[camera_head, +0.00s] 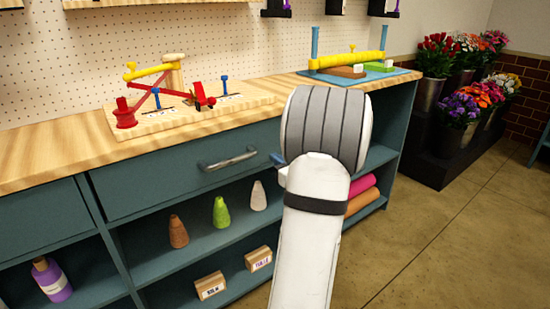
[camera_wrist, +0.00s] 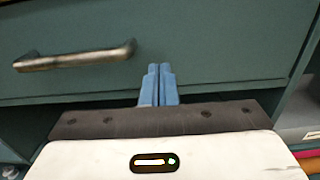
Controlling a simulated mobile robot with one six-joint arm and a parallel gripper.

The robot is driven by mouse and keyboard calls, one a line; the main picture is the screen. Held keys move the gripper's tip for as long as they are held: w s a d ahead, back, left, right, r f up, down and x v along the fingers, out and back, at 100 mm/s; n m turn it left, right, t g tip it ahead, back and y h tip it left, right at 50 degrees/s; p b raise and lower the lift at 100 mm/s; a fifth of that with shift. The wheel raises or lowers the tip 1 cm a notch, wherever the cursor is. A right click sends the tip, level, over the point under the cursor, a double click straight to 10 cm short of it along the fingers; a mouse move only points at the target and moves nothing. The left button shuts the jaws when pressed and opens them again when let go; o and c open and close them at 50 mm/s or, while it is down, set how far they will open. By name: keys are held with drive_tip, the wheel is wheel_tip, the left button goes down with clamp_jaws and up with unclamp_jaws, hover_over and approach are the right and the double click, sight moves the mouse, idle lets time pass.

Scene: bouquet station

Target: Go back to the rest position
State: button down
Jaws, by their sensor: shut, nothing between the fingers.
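My gripper (camera_wrist: 158,84) shows in the wrist view with its two blue fingers together and nothing between them. It points at the teal drawer front, to the right of the metal drawer handle (camera_wrist: 75,60), and is apart from the handle. In the head view my white and grey arm stands in front of the counter's right part and hides most of the gripper; only a bit of blue shows at the arm's left side. The drawer (camera_head: 160,172) with its handle (camera_head: 228,159) looks shut.
The wooden counter (camera_head: 50,150) holds a board with a red and yellow fixture (camera_head: 155,85) and a blue mat (camera_head: 393,75) with a yellow bar. Open shelves below hold cones (camera_head: 220,212), small boxes (camera_head: 210,286) and a purple bottle (camera_head: 52,280). Flower buckets (camera_head: 430,92) stand right. The floor (camera_head: 460,230) at right is clear.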

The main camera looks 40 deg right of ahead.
drive_tip(key=s+a+p, duration=0.1)
drive_tip(key=s, duration=0.7)
drive_tip(key=shift+w+a, duration=0.1)
drive_tip(key=shift+a, duration=0.05)
